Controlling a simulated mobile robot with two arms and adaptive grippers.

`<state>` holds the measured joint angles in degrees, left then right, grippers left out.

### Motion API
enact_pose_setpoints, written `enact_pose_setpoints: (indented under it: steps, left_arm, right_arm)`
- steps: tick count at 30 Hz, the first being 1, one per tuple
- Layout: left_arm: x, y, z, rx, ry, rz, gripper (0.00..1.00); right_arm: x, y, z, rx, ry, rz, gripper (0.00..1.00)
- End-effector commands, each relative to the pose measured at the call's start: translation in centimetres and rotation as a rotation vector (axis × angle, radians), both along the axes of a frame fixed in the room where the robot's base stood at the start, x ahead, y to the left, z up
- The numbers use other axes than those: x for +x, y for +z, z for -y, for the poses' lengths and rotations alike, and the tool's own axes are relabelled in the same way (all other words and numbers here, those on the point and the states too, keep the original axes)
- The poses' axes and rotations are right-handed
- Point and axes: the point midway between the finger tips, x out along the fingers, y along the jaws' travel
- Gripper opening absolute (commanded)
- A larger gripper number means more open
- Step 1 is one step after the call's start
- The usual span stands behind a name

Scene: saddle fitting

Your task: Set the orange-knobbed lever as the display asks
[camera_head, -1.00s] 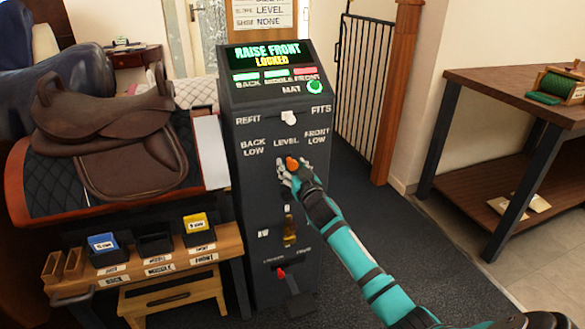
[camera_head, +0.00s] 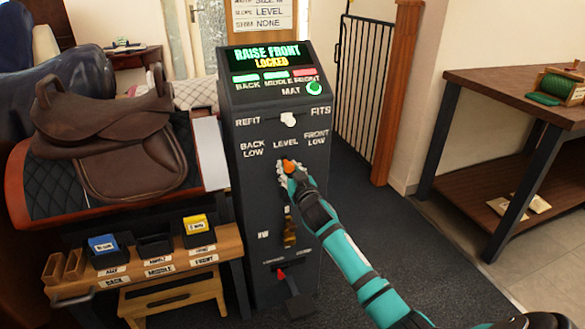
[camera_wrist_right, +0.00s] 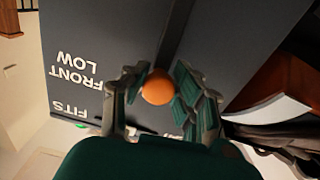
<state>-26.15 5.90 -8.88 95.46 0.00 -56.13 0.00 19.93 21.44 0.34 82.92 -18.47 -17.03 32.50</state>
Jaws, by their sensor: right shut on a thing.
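The dark console (camera_head: 262,215) stands in the middle of the head view. Its display (camera_head: 268,56) reads "RAISE FRONT" in green and "LOCKED" in yellow. The orange knob (camera_head: 289,167) of the lever is just below the word LEVEL, between the labels BACK LOW and FRONT LOW. My right gripper (camera_head: 286,170) is shut on the knob. In the right wrist view the orange knob (camera_wrist_right: 158,87) sits between the two fingers. My left gripper is in neither view.
A white knob (camera_head: 289,119) sits between REFIT and FITS. Below are a brass part (camera_head: 289,233) and a red-tipped lever (camera_head: 281,274). A brown saddle (camera_head: 105,130) and a bench with bins (camera_head: 150,267) stand left. Floor is clear right of the console.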

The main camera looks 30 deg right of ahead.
Motion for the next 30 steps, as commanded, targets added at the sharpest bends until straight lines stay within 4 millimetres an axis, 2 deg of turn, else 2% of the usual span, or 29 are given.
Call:
enact_pose_setpoints:
  steps: [1, 3, 8, 19, 20, 21, 26, 30]
  left_arm:
    - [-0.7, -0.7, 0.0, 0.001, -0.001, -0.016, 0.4]
    - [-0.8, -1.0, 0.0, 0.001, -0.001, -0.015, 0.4]
    - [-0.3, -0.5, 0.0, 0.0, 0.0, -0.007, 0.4]
    - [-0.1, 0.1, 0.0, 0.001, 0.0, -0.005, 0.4]
    - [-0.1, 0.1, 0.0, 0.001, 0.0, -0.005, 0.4]
    - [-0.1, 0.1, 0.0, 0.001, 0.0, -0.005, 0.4]
    - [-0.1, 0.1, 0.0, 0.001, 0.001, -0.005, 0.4]
    - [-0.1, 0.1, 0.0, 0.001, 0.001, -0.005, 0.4]
  right_arm:
    - [0.3, -0.1, -1.2, -0.05, 0.005, -0.015, 0.0]
    - [0.5, -0.4, -2.3, -0.135, 0.005, -0.035, 0.0]
    - [1.0, -1.3, -4.3, -0.297, 0.005, -0.073, 0.0]
    - [1.1, -1.5, -4.8, -0.351, 0.005, -0.088, 0.0]
    - [1.1, -1.5, -4.8, -0.351, 0.006, -0.088, 0.27]
    - [1.1, -1.5, -4.8, -0.351, 0.006, -0.088, 0.33]
    - [1.1, -1.4, -4.7, -0.35, 0.004, -0.087, 0.52]
    - [1.1, -1.4, -4.7, -0.35, 0.003, -0.086, 0.52]
